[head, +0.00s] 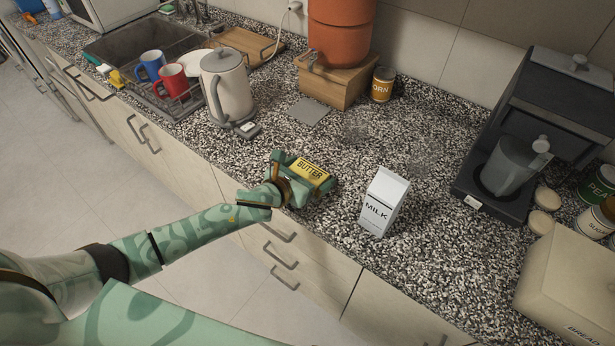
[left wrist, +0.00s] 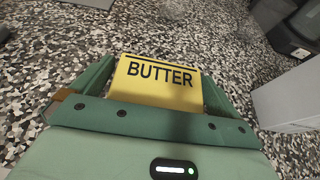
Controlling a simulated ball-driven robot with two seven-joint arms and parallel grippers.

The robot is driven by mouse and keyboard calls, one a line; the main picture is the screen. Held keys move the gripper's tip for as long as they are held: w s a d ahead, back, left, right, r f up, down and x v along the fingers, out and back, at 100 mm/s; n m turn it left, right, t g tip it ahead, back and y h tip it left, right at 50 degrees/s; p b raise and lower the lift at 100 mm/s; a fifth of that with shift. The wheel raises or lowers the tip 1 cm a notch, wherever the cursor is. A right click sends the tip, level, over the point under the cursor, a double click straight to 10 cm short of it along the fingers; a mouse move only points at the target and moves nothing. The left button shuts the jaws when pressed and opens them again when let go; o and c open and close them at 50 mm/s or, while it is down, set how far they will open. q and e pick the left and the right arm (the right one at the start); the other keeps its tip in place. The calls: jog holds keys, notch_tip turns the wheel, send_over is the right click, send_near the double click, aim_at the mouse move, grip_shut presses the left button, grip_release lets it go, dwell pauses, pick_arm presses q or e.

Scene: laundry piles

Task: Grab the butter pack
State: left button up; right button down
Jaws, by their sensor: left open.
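The yellow butter pack (head: 312,171) lies on the speckled counter near its front edge, with black lettering on top. My left gripper (head: 305,175) is at the pack, with its fingers open on either side of it. In the left wrist view the butter pack (left wrist: 156,84) sits between the two green fingers of the left gripper (left wrist: 150,85). The gripper palm hides the near end of the pack. I cannot tell whether the fingers touch its sides. My right gripper is in neither view.
A white milk carton (head: 381,203) stands upright on the counter to the right of the pack. A kettle (head: 228,88) stands to the left and a coffee machine (head: 530,130) to the right. The counter (head: 390,140) behind the pack is mostly clear.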

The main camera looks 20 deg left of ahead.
pick_arm(q)
jog(key=shift+s, duration=0.1)
jog(key=shift+c, duration=0.3)
jog(key=c, duration=0.9)
jog(key=shift+r, duration=0.1)
